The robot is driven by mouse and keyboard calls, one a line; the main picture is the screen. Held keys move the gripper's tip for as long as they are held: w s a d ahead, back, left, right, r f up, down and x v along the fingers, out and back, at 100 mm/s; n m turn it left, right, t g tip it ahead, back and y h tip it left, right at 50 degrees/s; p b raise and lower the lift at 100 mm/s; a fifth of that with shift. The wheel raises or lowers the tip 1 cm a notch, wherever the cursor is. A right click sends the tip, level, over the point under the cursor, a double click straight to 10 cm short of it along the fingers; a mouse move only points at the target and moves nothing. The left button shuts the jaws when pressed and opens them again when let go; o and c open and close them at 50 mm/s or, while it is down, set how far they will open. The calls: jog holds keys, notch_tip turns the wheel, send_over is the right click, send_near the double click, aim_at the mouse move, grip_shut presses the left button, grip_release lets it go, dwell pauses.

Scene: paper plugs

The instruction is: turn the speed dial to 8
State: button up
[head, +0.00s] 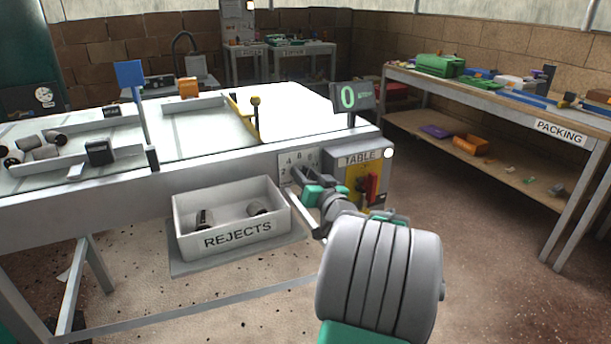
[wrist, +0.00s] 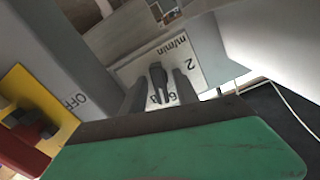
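The speed dial (wrist: 157,76) is a dark grey knob on a pale scale plate (wrist: 188,48), seen upside down in the wrist view with "2", "6", "8" and "m/min". In the head view the scale plate (head: 298,159) shows "4 6 8"; my gripper hides the knob. My gripper (head: 303,179) is at the plate. In the wrist view its two grey fingers stand either side of the knob, with narrow gaps showing, so it looks open around the knob. Which mark the knob points at I cannot tell. The green display (head: 349,97) reads 0.
A red switch (head: 372,187) on a yellow panel sits right of the plate under the TABLE label (head: 357,159). The REJECTS box (head: 236,236), holding a few parts, is below left. The PACKING bench (head: 508,103) stands right, with open floor before it.

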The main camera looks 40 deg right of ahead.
aim_at(308, 176)
jog(key=v, duration=0.6)
jog(key=shift+s, duration=0.4)
jog(key=shift+s+a, duration=0.3)
jog(key=shift+s, duration=0.15)
